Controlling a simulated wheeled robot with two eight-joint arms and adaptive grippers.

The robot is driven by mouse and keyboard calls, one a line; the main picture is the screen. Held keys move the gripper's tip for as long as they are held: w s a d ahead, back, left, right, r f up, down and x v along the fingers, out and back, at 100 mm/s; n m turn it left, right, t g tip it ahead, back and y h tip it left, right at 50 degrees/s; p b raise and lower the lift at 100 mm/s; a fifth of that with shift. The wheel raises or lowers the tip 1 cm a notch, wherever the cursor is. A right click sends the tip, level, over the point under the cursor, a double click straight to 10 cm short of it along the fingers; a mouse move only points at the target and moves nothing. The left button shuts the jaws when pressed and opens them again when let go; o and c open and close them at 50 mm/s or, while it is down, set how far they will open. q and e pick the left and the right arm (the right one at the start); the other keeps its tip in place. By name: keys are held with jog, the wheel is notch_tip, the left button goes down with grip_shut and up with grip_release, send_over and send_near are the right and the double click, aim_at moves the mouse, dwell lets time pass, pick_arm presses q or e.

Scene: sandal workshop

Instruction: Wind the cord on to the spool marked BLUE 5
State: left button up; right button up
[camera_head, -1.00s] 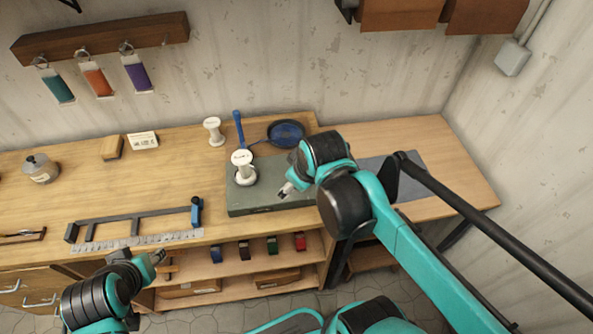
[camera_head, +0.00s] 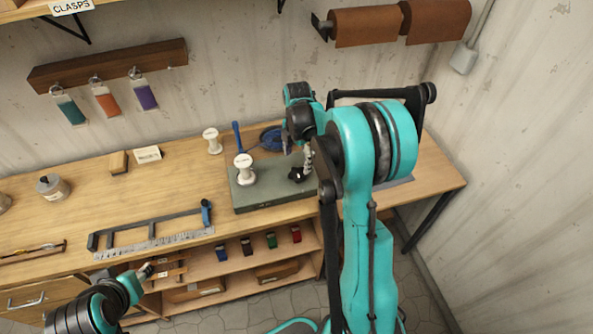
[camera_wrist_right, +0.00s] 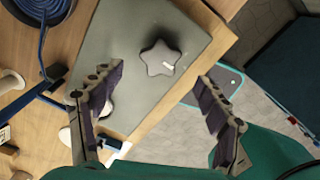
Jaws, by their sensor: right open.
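A white spool (camera_head: 244,168) stands upright on a grey-green block (camera_head: 262,194); its marking is not legible. A second white spool (camera_head: 212,140) stands behind it on the bench. A coil of blue cord (camera_head: 270,138) lies behind the block and shows in the right wrist view (camera_wrist_right: 40,12). A dark star-shaped knob (camera_head: 297,174) sits on the block, also in the wrist view (camera_wrist_right: 160,58). My right gripper (camera_head: 299,158) is open and empty, above the knob; its fingers frame the knob's near side in the wrist view (camera_wrist_right: 160,103). My left gripper (camera_head: 147,271) is low at the bench front, its jaws unclear.
A measuring frame with a ruler (camera_head: 155,243) lies at the bench front. A small card (camera_head: 148,154) and a wooden block (camera_head: 118,161) lie further back. Coloured tags (camera_head: 106,100) hang on the wall. Bare bench lies between.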

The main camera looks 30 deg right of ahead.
aim_at(297, 172)
notch_tip(297, 172, down, 6)
jog(key=shift+r+b, duration=0.1)
jog(key=shift+b, duration=0.3)
jog(key=c, duration=1.1)
